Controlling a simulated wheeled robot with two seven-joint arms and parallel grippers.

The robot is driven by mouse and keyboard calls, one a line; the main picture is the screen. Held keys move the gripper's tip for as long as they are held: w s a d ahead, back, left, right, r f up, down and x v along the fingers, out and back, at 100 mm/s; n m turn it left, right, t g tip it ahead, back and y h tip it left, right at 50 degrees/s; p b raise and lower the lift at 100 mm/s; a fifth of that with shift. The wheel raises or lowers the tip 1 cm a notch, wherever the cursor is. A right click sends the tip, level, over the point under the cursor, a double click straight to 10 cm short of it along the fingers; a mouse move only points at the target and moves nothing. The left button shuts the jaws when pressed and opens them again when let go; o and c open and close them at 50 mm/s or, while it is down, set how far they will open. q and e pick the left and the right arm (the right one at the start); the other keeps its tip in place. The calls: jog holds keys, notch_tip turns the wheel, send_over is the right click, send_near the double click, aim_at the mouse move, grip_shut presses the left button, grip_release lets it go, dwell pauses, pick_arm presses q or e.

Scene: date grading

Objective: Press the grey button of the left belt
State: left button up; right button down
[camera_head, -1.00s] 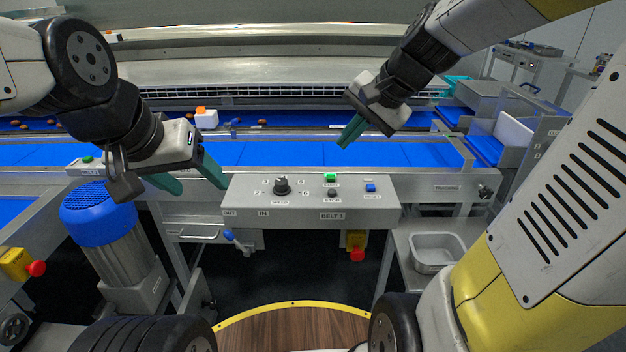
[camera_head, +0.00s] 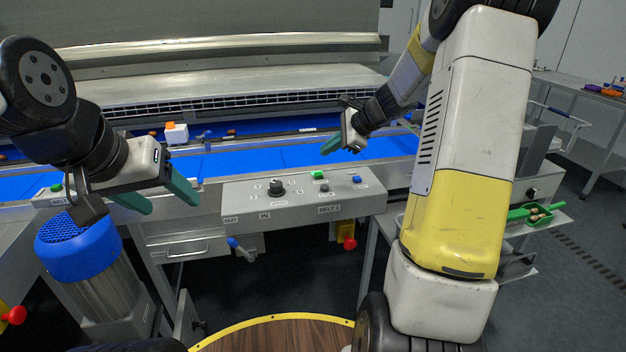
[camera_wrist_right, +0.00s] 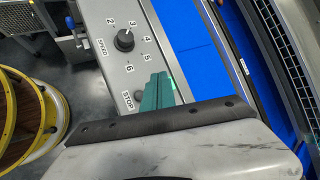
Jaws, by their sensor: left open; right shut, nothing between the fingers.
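The middle control panel (camera_head: 300,205), labelled BELT with an unclear number, carries a black speed knob (camera_head: 277,187), a green button (camera_head: 318,174), a grey STOP button (camera_head: 324,188) and a blue button (camera_head: 357,179). The grey STOP button (camera_wrist_right: 139,95) also shows in the right wrist view, beside the fingers. My right gripper (camera_head: 327,150) is shut and empty, above the panel's back edge. My left gripper (camera_head: 172,205) is open and empty, between the two panels.
The blue belt (camera_head: 230,165) runs behind the panels. A blue motor (camera_head: 75,246) stands at the lower left. A red emergency button (camera_head: 349,244) is below the middle panel. A green tray (camera_head: 535,213) is at the right. An orange-topped white block (camera_head: 176,133) stands by the belt.

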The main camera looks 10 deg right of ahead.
aim_at(327, 187)
jog(key=shift+f, duration=0.15)
jog(key=shift+f, duration=4.25)
jog(key=shift+f, duration=0.15)
jog(key=shift+f, duration=0.25)
jog(key=shift+f, duration=0.45)
jog(key=shift+r, duration=0.85)
